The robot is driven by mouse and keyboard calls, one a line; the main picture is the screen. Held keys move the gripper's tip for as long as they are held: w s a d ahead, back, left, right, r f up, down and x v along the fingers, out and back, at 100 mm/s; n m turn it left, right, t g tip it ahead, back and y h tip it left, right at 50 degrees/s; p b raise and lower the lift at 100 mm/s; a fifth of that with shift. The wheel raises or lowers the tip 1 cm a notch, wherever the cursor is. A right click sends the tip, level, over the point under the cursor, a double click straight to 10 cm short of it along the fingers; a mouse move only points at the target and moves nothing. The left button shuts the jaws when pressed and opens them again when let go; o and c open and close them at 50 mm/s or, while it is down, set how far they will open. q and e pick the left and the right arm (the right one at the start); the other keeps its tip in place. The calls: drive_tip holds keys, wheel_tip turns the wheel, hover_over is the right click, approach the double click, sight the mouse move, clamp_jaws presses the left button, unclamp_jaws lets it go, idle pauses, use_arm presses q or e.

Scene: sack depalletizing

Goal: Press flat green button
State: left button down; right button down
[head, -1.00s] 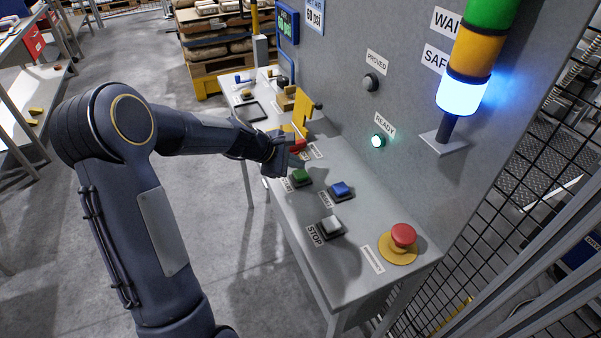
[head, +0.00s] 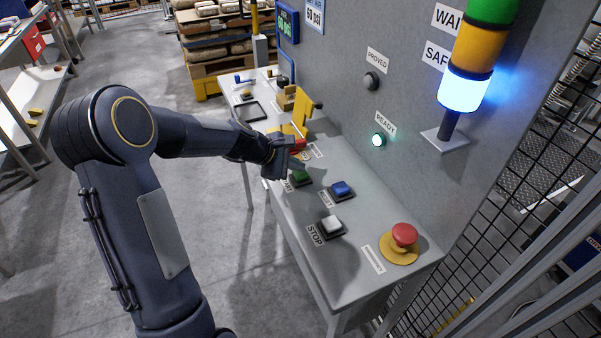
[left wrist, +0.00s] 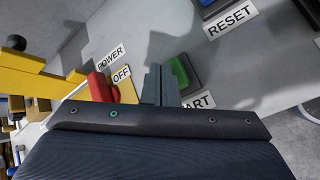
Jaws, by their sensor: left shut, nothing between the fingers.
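The flat green button (head: 300,176) sits on a dark base on the grey console table. It also shows in the left wrist view (left wrist: 181,74), beside a label that is partly hidden and reads "ART". My left gripper (head: 298,164) is shut and empty, just above and beside the green button on its far side. In the left wrist view its fingers (left wrist: 160,84) overlap the left edge of the button's base. I cannot tell whether the fingertips touch the button. My right gripper is not in view.
A blue button (head: 341,188) marked RESET, a white button (head: 331,223) marked STOP and a red mushroom button (head: 404,235) stand nearer on the table. A red handle (left wrist: 100,87) with POWER OFF labels is close to the left gripper. The upright grey panel (head: 340,90) bounds the table.

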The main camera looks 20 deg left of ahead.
sight(296, 174)
use_arm(q)
drive_tip(key=shift+f+b, duration=0.35)
drive_tip(key=shift+f, duration=0.1)
drive_tip(key=shift+r, duration=0.1)
idle(0.5)
drive_tip(key=shift+r+p, duration=0.85)
drive_tip(key=shift+r, duration=0.05)
wheel_tip(296, 174, up, 5)
drive_tip(key=p, duration=0.4)
idle(0.5)
